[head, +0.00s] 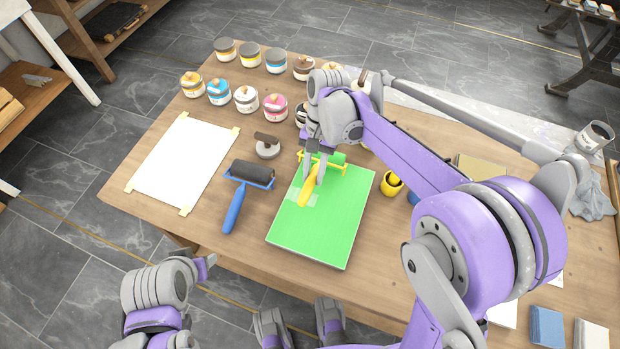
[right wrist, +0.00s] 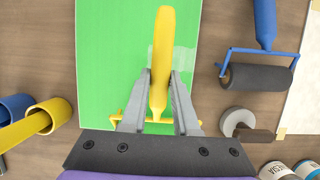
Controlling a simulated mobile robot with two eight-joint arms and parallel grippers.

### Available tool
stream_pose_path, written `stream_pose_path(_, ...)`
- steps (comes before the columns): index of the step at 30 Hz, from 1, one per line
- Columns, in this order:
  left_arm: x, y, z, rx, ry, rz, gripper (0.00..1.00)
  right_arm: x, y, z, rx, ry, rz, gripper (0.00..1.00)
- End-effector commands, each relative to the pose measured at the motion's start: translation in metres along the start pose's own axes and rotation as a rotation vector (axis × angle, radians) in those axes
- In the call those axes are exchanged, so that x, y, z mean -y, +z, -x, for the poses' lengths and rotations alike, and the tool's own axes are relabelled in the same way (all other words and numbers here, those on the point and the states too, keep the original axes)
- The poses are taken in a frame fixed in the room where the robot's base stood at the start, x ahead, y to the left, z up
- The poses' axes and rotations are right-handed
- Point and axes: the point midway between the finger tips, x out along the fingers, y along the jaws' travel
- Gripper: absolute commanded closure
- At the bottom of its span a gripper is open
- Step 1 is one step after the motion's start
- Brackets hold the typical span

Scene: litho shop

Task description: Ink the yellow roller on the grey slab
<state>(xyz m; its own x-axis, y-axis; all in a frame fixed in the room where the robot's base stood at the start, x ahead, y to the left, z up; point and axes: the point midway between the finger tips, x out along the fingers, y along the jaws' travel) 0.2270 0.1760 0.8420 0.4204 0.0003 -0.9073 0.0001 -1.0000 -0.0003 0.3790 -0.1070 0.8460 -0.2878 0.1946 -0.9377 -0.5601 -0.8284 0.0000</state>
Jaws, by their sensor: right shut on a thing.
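The yellow roller (head: 308,190) is in my right gripper (head: 318,165), which is shut on its yellow handle (right wrist: 162,60). Its yellow frame (right wrist: 116,125) shows beside the fingers in the right wrist view. Its drum (head: 338,158) looks green and is at the slab's far end; I cannot tell whether it touches. The slab (head: 325,230) is covered in bright green, with a paler patch (head: 305,198) near the handle; it also fills the middle of the right wrist view (right wrist: 115,50). My left gripper (head: 206,265) is low at the left, off the table's front edge; its jaws are unclear.
A blue roller (head: 236,205) with a dark drum lies left of the slab, beside a grey round tool (head: 267,148). A taped white sheet (head: 182,160) lies further left. Several ink tins (head: 246,98) stand behind.

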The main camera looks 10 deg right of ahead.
Motion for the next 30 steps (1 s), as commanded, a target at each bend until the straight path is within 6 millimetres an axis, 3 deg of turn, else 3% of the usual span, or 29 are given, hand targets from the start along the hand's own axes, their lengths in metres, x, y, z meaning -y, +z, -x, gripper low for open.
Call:
stream_pose_path(8, 0.0, -0.002, 0.003, -0.001, 0.0, 0.0, 0.5, 0.0, 0.002, 0.004, 0.0, 0.0, 0.0, 1.0)
stream_pose_path(18, 0.0, -0.012, 0.019, -0.007, 0.0, 0.0, 0.5, 0.0, 0.012, 0.029, 0.0, 0.0, 0.001, 1.0)
stream_pose_path(30, 0.0, -0.01, 0.017, -0.006, 0.0, 0.0, 0.5, -0.009, 0.011, 0.026, 0.0, 0.0, -0.002, 1.0)
